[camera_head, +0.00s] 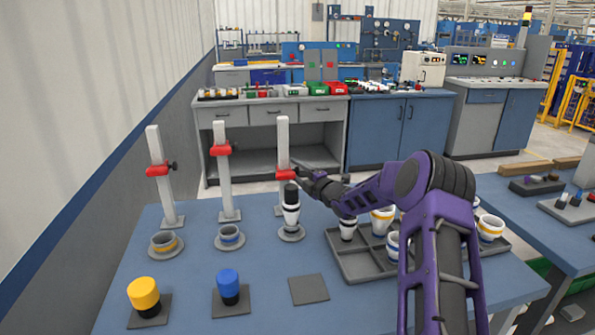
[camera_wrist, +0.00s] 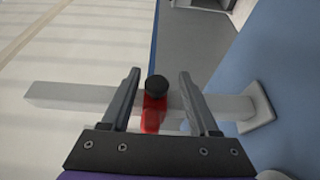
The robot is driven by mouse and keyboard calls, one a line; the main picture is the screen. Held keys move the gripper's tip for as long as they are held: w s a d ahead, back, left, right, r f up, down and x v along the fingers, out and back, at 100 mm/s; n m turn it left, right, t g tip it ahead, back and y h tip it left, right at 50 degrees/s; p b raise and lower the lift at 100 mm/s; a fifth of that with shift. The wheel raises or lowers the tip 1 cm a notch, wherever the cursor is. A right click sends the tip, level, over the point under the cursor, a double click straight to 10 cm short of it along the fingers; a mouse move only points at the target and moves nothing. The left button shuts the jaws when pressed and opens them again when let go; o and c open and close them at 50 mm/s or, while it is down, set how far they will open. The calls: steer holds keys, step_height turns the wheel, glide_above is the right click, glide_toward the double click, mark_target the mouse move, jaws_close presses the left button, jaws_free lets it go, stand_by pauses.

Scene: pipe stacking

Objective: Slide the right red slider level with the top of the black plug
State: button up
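The right red slider (camera_head: 284,175) sits on the rightmost grey post (camera_head: 282,139), about midway up. It also shows in the wrist view (camera_wrist: 153,114), with its black knob (camera_wrist: 157,87). The black plug (camera_head: 291,191) tops a white and black pipe stack (camera_head: 291,211) in front of that post. In the head view the slider appears slightly above the plug's top; their exact height difference is hard to tell. My gripper (camera_head: 302,174) is at the slider. In the wrist view its fingers (camera_wrist: 158,80) are apart on either side of the knob, with gaps on both sides.
Two more posts with red sliders, left (camera_head: 159,170) and middle (camera_head: 221,150), stand with low pipe stacks before them. A grey tray (camera_head: 354,266) with several cups is to the right. Yellow (camera_head: 144,293) and blue (camera_head: 229,282) plugs and an empty grey pad (camera_head: 309,289) lie nearer.

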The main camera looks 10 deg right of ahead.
steer(key=shift+r, duration=0.15)
steer(key=shift+s+d, duration=0.1)
steer(key=shift+s, duration=0.2)
steer(key=v, duration=1.6)
steer(key=shift+s+d, duration=0.15)
steer(key=shift+s, duration=0.2)
